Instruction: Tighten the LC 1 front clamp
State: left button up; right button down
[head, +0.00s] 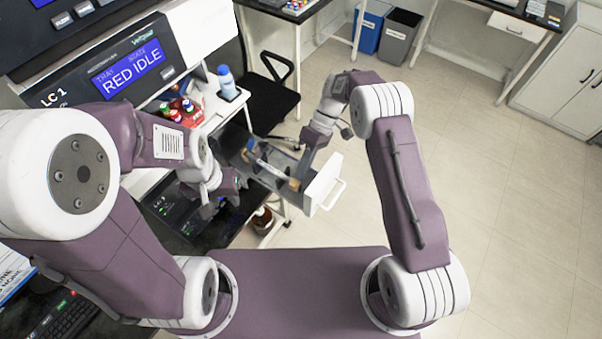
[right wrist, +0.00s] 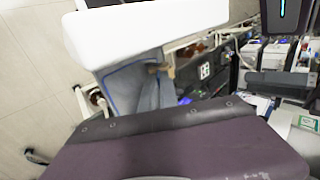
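The LC 1 unit (head: 130,65) stands at upper left in the head view, its screen reading RED IDLE. A drawer with a white front (head: 322,184) and handle is pulled out below it. A pale column (head: 268,163) appears to lie along the drawer, with a blue piece at its far end and a tan piece (head: 294,184), possibly the front clamp, near the white front. My right gripper (head: 299,172) is at this tan piece; its fingertips are unclear. My left gripper (head: 222,190) is beside the drawer's left side. The right wrist view shows the white front (right wrist: 145,30) and a tan piece (right wrist: 168,69).
A blue-capped bottle (head: 226,80) and several colored-cap vials (head: 176,113) stand left of the drawer. A black chair (head: 272,95) is behind it. A brown bottle (head: 262,216) is below. Blue (head: 368,32) and grey bins (head: 400,38) stand far back. Floor at right is clear.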

jog(key=shift+w+d+f+g+b, duration=0.15)
jog(key=shift+f+g+b, duration=0.1)
jog(key=shift+g+b, duration=0.2)
jog(key=shift+y, duration=0.3)
jog(key=c, duration=1.6)
grip_release()
